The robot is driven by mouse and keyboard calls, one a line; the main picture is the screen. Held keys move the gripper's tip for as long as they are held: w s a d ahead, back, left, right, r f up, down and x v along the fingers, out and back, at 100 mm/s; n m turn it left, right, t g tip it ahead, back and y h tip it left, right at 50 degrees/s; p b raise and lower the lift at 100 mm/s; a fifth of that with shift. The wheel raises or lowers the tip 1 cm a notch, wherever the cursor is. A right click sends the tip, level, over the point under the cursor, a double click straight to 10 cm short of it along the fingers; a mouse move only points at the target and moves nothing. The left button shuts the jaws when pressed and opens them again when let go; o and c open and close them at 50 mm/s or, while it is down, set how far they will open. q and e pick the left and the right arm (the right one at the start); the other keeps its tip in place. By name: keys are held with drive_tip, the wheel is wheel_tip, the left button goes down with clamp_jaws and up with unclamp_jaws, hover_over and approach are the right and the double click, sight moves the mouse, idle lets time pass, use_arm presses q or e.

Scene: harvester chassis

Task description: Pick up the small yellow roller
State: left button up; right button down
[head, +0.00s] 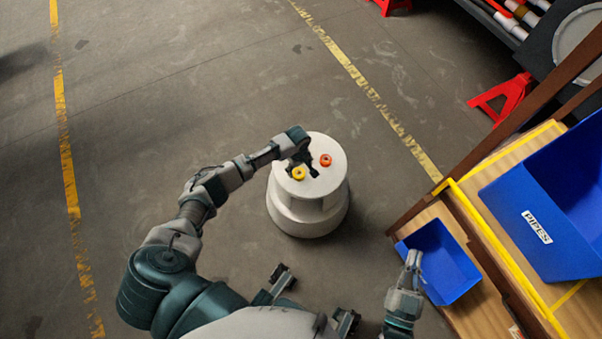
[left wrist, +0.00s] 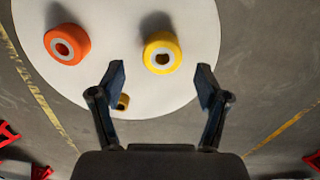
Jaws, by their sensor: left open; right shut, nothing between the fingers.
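A yellow roller (head: 299,174) with a pale centre lies on the white round stool (head: 334,188). In the left wrist view the yellow roller (left wrist: 174,50) is ahead of the fingertips, right of centre. A smaller dark-yellow roller-like piece (left wrist: 124,102) lies nearer, beside the left finger and partly hidden by it; I cannot make it out in the head view. An orange-red roller (head: 326,160) lies to the right on the stool; it also shows in the left wrist view (left wrist: 67,45). My left gripper (head: 303,169) is open and empty above the stool top. My right gripper (head: 413,258) is shut and empty at the small blue bin.
The small blue bin (head: 452,280) and a larger blue bin (head: 535,205) stand on a wooden workbench at the right. Red stands (head: 503,98) are on the floor behind. The floor left of the stool is clear, with yellow lines.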

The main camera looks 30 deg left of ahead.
sight(299, 172)
use_arm(q)
drive_tip(key=shift+f, duration=0.35)
drive_tip(key=f+b, duration=0.2)
drive_tip(key=f, duration=0.1)
drive_tip(key=f+b, duration=0.1)
drive_tip(key=shift+a+f, duration=0.25)
drive_tip(key=shift+f, duration=0.1)
drive_tip(key=c, duration=1.3)
use_arm(e)
drive_tip(key=s+r+m+t, duration=0.1)
drive_tip(key=s+r+t, duration=0.2)
drive_tip(key=r+t, duration=0.3)
drive_tip(key=shift+s+d+r+y, duration=0.15)
drive_tip(key=shift+d+r+y, duration=0.05)
drive_tip(key=shift+y, duration=0.1)
use_arm(q)
drive_tip(key=shift+o, duration=0.2)
drive_tip(key=shift+r, duration=0.2)
